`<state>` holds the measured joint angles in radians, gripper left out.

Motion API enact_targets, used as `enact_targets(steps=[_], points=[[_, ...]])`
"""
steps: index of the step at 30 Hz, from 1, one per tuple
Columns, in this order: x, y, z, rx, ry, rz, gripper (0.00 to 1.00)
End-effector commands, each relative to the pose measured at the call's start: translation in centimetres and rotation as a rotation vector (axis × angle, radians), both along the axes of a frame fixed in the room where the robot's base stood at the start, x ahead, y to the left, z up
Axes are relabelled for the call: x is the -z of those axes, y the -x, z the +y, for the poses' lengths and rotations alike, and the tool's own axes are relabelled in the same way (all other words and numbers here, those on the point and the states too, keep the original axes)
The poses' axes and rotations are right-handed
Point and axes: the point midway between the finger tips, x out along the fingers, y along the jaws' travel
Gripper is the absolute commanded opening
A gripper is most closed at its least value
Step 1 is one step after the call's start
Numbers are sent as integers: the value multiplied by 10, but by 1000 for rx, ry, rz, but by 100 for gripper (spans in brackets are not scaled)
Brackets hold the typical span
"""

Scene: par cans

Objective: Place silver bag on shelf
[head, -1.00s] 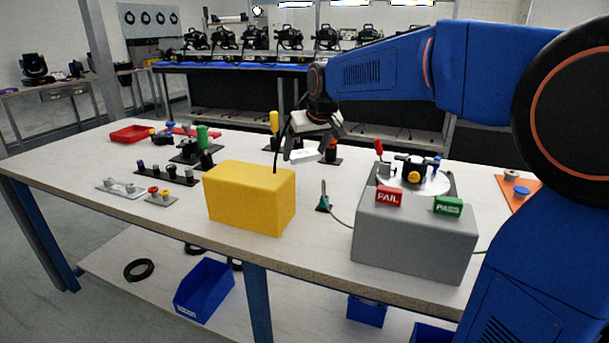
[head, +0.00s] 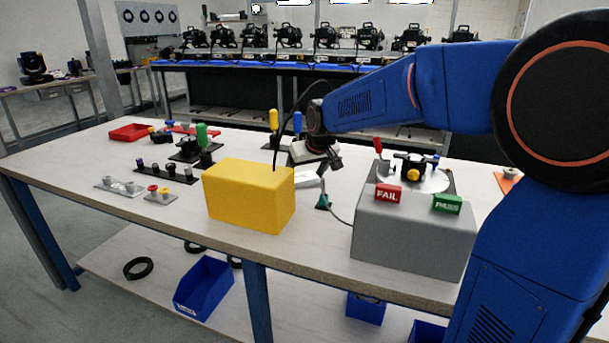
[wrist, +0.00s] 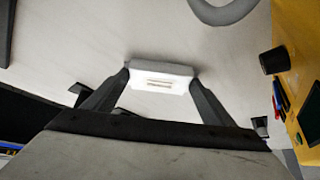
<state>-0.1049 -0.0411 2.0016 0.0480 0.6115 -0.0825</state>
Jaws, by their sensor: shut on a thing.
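My gripper (head: 320,167) is low over the workbench (head: 330,245), just right of the yellow box in the head view. Its fingers are shut on a small white block-like item (wrist: 160,80) with brownish printed lines on its face. No other silver bag is clear. A pale lower shelf (head: 115,256) runs under the bench.
The yellow box (head: 248,197) stands close to my gripper; its side shows in the wrist view (wrist: 292,60). A grey box (head: 415,235) with FAIL and PASS signs is to the right. Several small tools stand at left. A blue bin (head: 204,287) sits on the lower shelf.

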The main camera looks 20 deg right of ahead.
Motion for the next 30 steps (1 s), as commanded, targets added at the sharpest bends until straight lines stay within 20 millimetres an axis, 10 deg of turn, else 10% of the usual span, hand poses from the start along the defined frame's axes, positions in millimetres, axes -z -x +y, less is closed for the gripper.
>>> enact_targets(steps=[2, 3, 6, 17, 30], points=[[2, 0, 0, 0, 0, 0, 54], [2, 0, 0, 0, 0, 0, 80], [2, 0, 0, 0, 0, 0, 96], [-3, 1, 0, 0, 0, -1, 96], [-65, 41, -7, 0, 0, -3, 96]])
